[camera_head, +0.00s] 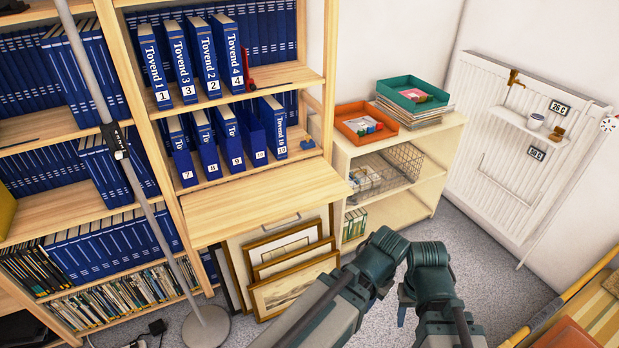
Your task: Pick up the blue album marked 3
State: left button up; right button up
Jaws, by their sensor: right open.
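The blue album marked 3 (180,62) stands on the upper shelf of the middle bookcase, second from the left in the front row, leaning slightly. The album marked 1 (153,62) is at its left, and the album marked 2 (206,58) is at its right. My right gripper (430,285) is low in front of the cream shelf unit, far from the albums, and is open with nothing seen in it. My left arm comes in at the bottom centre; its gripper cannot be made out.
The album marked 4 (231,50) stands right of 2. More numbered albums fill the shelf below, above a bare wooden ledge (265,195). Framed pictures (290,270) lean underneath. A lamp stand (205,328) rises at the left. Grey carpet (500,290) is clear at the right.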

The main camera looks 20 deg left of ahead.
aim_at(175, 36)
jog(key=u, duration=1.55)
jog(key=i+j, duration=1.05)
jog(key=i+j+z, duration=0.1)
jog(key=z, duration=1.9)
